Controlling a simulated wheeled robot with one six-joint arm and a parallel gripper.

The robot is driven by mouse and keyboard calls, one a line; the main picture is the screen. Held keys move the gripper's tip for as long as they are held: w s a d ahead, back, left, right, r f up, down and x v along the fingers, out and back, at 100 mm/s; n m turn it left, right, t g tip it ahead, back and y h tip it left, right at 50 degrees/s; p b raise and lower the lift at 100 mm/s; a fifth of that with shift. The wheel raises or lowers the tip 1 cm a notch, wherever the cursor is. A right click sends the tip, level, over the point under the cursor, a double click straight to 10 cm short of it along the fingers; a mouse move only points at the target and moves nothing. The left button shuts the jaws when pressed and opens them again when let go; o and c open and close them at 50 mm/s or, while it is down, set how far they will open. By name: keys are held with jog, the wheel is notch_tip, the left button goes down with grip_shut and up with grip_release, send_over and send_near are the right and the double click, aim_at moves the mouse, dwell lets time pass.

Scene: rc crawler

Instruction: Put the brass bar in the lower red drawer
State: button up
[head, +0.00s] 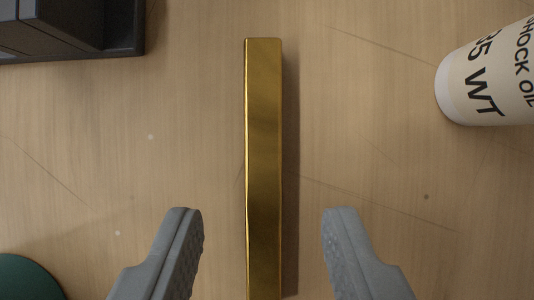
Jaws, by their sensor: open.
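The brass bar (264,150) lies on the wooden surface in the middle of the head view, its long side running up and down the picture. Its near end runs to the bottom edge of the view. My gripper (262,225) is open, with one grey finger on each side of the bar. There is a clear gap between each finger and the bar, and neither finger touches it. The lower red drawer is not in view.
A white bottle (490,75) with shock oil lettering is at the upper right. A dark grey object (70,30) fills the upper left corner. A dark green round thing (25,280) shows at the lower left. The wood (370,150) beside the bar is clear.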

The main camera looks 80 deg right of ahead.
aim_at(263, 186)
jog(key=x, duration=0.2)
jog(key=shift+a+f, duration=0.15)
jog(key=shift+f, duration=0.2)
grip_shut()
